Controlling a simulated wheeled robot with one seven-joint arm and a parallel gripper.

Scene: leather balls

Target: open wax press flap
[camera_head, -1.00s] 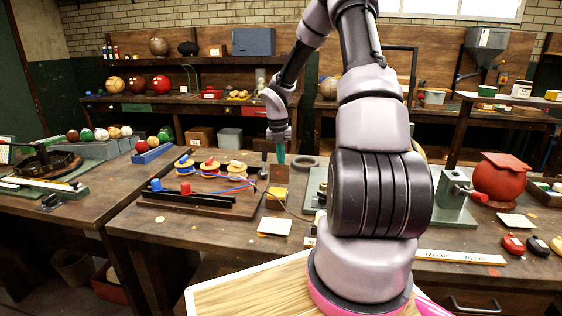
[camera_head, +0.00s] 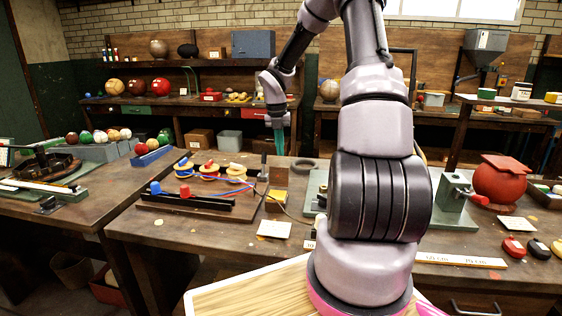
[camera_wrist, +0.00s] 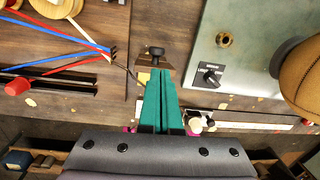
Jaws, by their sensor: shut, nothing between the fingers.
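What looks like the wax press is a small brown and yellow block (camera_head: 277,200) on the middle bench. A brown plate (camera_head: 278,175) stands at its back; I cannot tell for certain whether this is the flap. My gripper (camera_head: 279,150), with green fingers, hangs shut and empty above and behind it. In the wrist view the closed green fingertips (camera_wrist: 161,72) point at a black knob (camera_wrist: 157,51) over a small brown plate, which they partly hide. I cannot tell contact there.
Left of the block is a board with coloured thread spools (camera_head: 210,169) and red and blue cords. To its right stands a grey-green plate with a dial (camera_wrist: 210,76) and a brown ball. A white card (camera_head: 274,229) lies in front.

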